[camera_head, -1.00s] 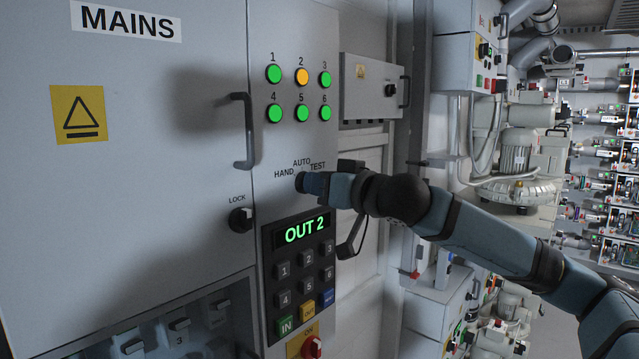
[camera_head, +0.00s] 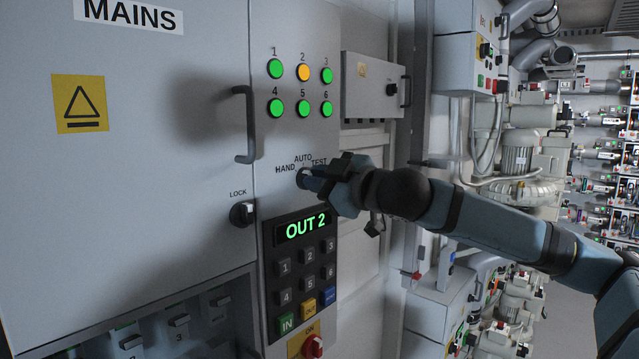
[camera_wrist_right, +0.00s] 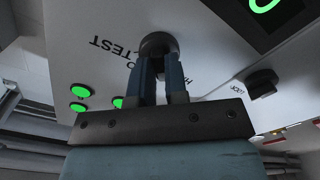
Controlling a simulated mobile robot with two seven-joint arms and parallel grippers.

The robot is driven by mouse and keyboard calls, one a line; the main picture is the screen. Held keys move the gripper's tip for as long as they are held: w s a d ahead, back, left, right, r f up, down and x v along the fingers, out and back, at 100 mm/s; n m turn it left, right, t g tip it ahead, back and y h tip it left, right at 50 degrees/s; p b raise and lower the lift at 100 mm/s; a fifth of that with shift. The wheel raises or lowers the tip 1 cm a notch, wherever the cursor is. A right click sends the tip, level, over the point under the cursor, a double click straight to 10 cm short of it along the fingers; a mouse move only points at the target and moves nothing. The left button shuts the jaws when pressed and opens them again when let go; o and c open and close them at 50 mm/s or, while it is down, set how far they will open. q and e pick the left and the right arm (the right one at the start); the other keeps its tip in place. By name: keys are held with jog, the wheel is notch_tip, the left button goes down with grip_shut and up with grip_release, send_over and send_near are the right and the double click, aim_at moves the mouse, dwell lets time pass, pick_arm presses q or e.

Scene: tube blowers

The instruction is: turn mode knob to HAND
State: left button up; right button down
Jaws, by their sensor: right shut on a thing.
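The mode knob (camera_head: 302,177) is a round black knob on the grey panel, below the labels HAND (camera_head: 285,169), AUTO (camera_head: 303,158) and TEST (camera_head: 319,162). My right gripper (camera_head: 309,180) reaches it from the right and is shut on it. In the right wrist view the two blue-grey fingers (camera_wrist_right: 160,82) hold the sides of the dark knob (camera_wrist_right: 158,44). The fingers cover much of the knob, and I cannot tell which label it points to. My left gripper is not in view.
The OUT 2 display (camera_head: 306,226) and keypad (camera_head: 309,278) lie just below. Several lit buttons (camera_head: 303,90) are above. A door handle (camera_head: 246,125) and the LOCK knob (camera_head: 241,214) stand out to the left. A red knob (camera_head: 312,346) is at the bottom.

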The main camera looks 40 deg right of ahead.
jog(key=shift+f+n, duration=0.1)
jog(key=shift+n, duration=0.6)
jog(key=c, duration=1.1)
grip_release()
jog(key=shift+c, duration=0.2)
jog(key=s+d+b, duration=0.1)
jog(key=s+b, duration=0.7)
jog(key=s, duration=0.5)
jog(key=shift+s, duration=0.4)
